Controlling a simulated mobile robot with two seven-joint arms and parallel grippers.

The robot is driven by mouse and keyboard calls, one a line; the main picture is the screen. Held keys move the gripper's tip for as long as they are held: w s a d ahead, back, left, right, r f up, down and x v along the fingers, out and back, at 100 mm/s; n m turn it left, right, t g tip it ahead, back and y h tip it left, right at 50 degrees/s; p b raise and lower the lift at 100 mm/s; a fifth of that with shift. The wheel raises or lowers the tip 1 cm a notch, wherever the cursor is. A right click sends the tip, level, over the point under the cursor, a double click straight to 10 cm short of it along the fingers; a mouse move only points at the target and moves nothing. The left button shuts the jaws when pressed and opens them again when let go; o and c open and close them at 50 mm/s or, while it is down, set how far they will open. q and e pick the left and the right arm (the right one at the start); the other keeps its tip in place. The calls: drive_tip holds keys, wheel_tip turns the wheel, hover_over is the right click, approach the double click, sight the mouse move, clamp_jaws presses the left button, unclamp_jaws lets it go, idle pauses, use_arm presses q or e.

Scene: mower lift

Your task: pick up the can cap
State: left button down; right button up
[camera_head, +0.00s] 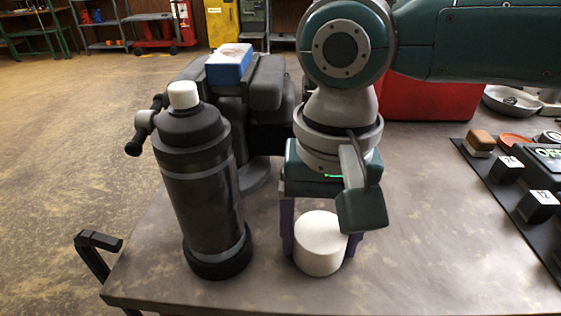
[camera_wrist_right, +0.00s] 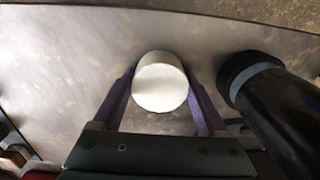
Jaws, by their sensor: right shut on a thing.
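The can cap (camera_head: 319,243) is a plain white cylinder, upright at the table's front middle. My right gripper (camera_head: 320,232) comes down over it from above, its purple fingers on either side and shut on it. The cap also shows in the right wrist view (camera_wrist_right: 161,82), between the two fingers (camera_wrist_right: 161,75). Whether its base touches the table is hard to tell. A dark grey can-like bottle (camera_head: 203,190) with a small white top (camera_head: 183,95) stands upright to the left of the cap. My left gripper is not in view.
A grey vise (camera_head: 262,85) with a blue box (camera_head: 229,64) on top stands behind the bottle. A red container (camera_head: 430,100) is behind my right arm. Dark blocks (camera_head: 505,170) line the right edge. The table (camera_head: 430,250) is bare right of the cap.

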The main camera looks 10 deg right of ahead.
drive_tip(key=c, duration=0.6)
drive_tip(key=shift+o, duration=0.2)
drive_tip(key=shift+r, duration=0.1)
